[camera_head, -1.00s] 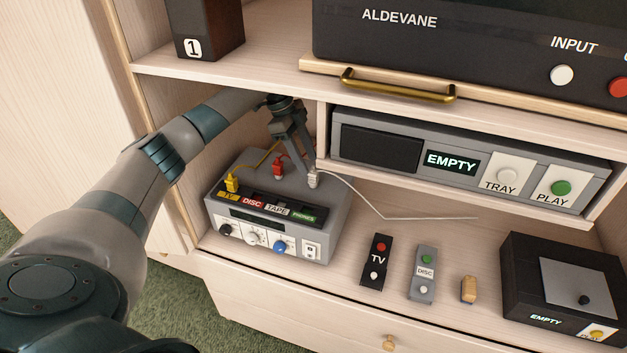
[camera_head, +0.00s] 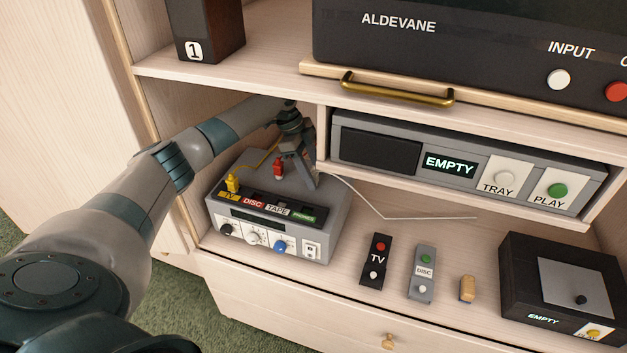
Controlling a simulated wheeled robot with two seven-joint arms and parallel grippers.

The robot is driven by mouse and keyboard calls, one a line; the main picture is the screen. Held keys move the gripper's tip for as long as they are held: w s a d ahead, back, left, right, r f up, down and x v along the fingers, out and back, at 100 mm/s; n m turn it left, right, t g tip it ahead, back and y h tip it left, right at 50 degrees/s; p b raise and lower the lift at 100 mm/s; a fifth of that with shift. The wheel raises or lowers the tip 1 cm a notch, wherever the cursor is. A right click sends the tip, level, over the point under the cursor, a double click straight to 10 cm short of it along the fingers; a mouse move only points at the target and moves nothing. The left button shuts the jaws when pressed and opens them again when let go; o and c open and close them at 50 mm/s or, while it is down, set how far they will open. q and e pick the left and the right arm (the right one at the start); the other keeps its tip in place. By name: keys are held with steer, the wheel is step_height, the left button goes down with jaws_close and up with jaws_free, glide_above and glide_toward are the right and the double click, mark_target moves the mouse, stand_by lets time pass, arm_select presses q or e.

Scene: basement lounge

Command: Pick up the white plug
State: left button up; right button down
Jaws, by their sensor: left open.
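My left gripper (camera_head: 311,181) reaches down under the shelf, its fingers over the back right of the grey switch box (camera_head: 272,248). It is open, though the gap between the fingers is hard to see. The white plug is hidden behind the fingers. Its white cable (camera_head: 355,193) leaves from beside them to the right and lies on the cabinet floor. I cannot tell whether the fingers touch the plug. My right gripper is not in view.
The upper shelf edge (camera_head: 240,83) runs above my wrist. A grey player (camera_head: 400,178) is close on the right. A TV remote (camera_head: 376,262), a disc remote (camera_head: 422,272), a small wooden piece (camera_head: 467,289) and a black box (camera_head: 520,255) stand or lie on the cabinet floor.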

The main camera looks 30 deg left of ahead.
mark_target(317, 174)
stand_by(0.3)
arm_select(q)
jaws_close()
steer(key=shift+r, duration=0.1)
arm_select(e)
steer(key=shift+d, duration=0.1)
